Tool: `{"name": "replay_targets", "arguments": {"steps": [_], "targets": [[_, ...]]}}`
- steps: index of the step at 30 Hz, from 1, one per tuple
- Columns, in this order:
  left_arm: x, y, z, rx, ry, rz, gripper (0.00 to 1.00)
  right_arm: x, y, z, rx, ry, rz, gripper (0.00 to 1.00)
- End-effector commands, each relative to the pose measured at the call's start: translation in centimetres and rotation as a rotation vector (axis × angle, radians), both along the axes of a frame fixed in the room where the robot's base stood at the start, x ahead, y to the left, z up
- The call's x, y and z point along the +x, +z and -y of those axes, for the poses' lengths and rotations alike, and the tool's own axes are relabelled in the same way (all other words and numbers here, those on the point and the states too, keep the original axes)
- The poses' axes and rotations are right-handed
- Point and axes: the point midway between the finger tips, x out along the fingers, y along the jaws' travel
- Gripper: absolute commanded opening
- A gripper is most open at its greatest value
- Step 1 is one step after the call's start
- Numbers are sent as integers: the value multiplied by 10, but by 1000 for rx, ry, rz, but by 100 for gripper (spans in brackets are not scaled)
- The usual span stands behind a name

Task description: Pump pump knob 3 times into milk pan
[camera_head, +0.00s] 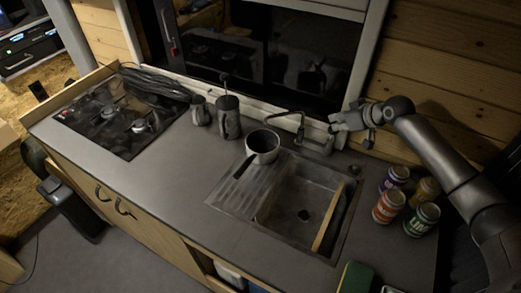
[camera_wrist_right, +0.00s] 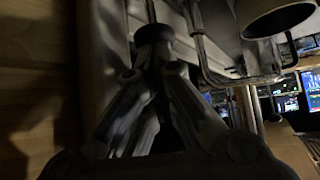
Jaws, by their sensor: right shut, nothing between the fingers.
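The milk pan (camera_head: 263,142) is a pale pot with a dark interior and a dark handle. It stands on the ribbed drainboard left of the sink, and part of it shows in the wrist view (camera_wrist_right: 277,18). The thin bent tap spout (camera_head: 287,114) reaches toward the pan; its pipe also shows in the wrist view (camera_wrist_right: 201,48). My right gripper (camera_head: 340,124) is shut and empty beside the tap, behind the sink. A dark round cap (camera_wrist_right: 153,34), which looks like the pump knob, appears at the fingertips; contact cannot be told. My left gripper is out of view.
The sink (camera_head: 287,204) has a wooden strip (camera_head: 327,220) along its right side. Several cans (camera_head: 389,206) stand right of it. The counter's middle is clear.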

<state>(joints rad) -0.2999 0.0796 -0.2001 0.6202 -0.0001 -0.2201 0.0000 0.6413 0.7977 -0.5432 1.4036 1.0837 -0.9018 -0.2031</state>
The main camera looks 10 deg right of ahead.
Motion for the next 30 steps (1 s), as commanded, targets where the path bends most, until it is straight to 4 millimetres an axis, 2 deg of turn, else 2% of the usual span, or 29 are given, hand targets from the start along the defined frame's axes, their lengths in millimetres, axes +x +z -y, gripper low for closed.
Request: {"name": "replay_targets", "arguments": {"steps": [30], "targets": [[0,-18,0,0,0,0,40,-1,-37,0,-1,1,-5,0]]}}
